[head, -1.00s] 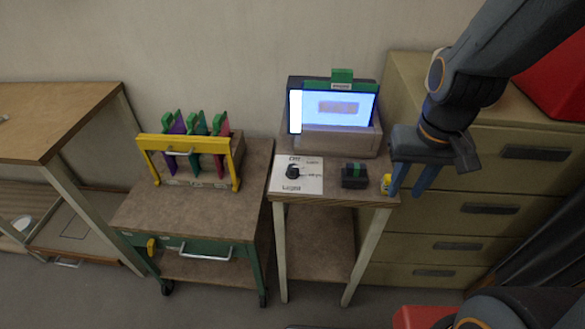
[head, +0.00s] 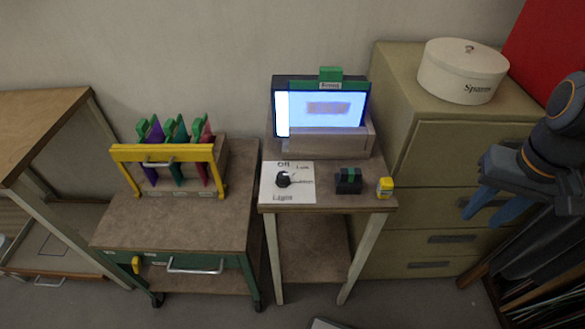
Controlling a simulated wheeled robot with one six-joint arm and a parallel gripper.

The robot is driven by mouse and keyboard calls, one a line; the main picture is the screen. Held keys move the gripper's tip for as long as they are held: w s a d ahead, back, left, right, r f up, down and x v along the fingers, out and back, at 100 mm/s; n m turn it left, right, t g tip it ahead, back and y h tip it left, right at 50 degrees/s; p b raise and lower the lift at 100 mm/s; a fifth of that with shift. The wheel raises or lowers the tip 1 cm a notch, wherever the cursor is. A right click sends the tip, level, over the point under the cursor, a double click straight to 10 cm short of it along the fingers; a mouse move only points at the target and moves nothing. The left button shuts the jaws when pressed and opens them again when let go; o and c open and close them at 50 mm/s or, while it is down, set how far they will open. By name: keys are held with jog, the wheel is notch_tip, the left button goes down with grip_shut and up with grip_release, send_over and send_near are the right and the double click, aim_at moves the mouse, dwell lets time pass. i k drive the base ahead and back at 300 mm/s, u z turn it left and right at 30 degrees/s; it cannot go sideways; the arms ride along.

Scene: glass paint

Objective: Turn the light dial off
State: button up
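The light dial (head: 283,180) is a small black knob on a white panel (head: 300,194) with printed labels, among them "Off" at the top and "Light" at the bottom. The panel lies on the left part of a small table's top. The dial's pointer seems to face right, but it is too small to be sure. My gripper (head: 484,211) is at the right of the view, in front of the drawer cabinet, well to the right of the dial. Its blue fingers are apart, with nothing seen between them.
A lit screen (head: 321,107) stands at the back of the small table (head: 325,200). A black-and-green block (head: 348,181) and a yellow item (head: 384,187) sit right of the panel. A cart (head: 175,225) with a yellow rack stands left. A drawer cabinet (head: 395,110) bears a round white box (head: 462,70).

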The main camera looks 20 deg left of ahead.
aim_at(283, 180)
jog(key=k, duration=0.55)
jog(key=u, duration=0.85)
jog(key=i, duration=0.5)
